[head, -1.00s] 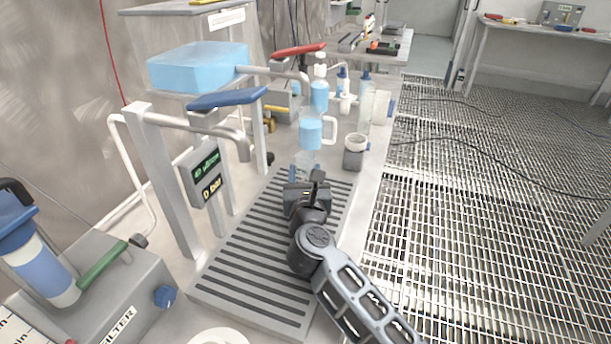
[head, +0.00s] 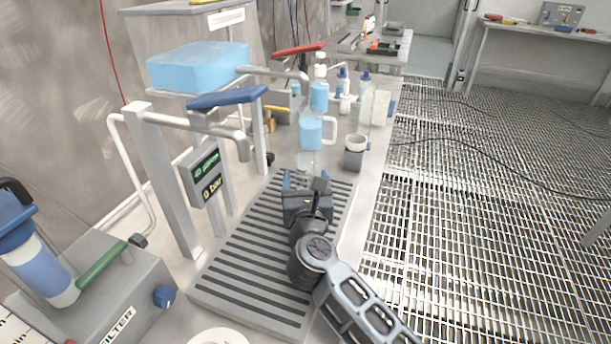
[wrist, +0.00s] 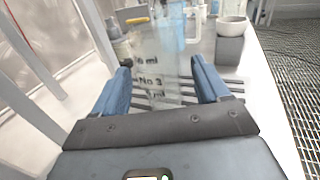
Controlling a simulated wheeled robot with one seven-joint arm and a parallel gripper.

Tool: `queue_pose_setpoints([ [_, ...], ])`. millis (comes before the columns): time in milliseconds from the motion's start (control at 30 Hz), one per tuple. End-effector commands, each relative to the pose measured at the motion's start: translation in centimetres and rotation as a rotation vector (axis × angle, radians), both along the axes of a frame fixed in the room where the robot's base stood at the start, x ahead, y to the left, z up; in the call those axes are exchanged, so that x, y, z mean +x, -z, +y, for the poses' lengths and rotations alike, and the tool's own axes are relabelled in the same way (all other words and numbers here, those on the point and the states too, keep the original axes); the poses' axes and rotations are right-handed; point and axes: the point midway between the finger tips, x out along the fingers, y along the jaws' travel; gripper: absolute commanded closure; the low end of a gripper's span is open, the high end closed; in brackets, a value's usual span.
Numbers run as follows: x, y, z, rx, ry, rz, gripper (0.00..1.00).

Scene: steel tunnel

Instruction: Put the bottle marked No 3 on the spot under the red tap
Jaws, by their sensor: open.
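The clear bottle marked No 3 (wrist: 152,62) stands upright in the wrist view, between and just beyond the two blue fingertips. My gripper (wrist: 161,72) is open, with a finger on either side of it. In the head view the bottle (head: 308,163) shows faintly just past my gripper (head: 306,182), over the far end of the slotted tray (head: 245,262). The red tap (head: 298,48) has its spout behind the bottle, near a jug of blue liquid (head: 311,132). I cannot make out the spot under it.
The blue-handled tap (head: 228,97) overhangs the tray to the left of my gripper. A grey block with a white bowl (head: 354,155) stands close to the right of the bottle. More bottles stand behind. The near part of the tray is clear.

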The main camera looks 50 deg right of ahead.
Motion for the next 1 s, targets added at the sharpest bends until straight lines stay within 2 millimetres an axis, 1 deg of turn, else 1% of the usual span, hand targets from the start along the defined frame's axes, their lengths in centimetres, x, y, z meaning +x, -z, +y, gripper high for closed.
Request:
queue_pose_setpoints([
  [33, -0.8, 0.2, 0.9, -0.001, -0.002, 0.002, 0.25],
  [200, -3.3, 0.2, 3.5, 0.000, -0.001, 0.001, 0.25],
  [300, -4.5, 0.2, 4.9, 0.000, -0.001, 0.001, 0.25],
  [433, -5.7, 0.1, 6.2, 0.000, 0.000, 0.000, 0.25],
  [600, -6.5, 0.0, 7.0, 0.001, 0.000, -0.001, 0.25],
  [867, -6.8, 0.0, 7.2, -0.010, 0.000, 0.005, 0.25],
  [967, -7.8, -0.1, 7.3, -0.079, -0.008, 0.046, 0.25],
  [1000, -8.6, -0.2, 7.5, -0.130, -0.014, 0.076, 0.25],
])
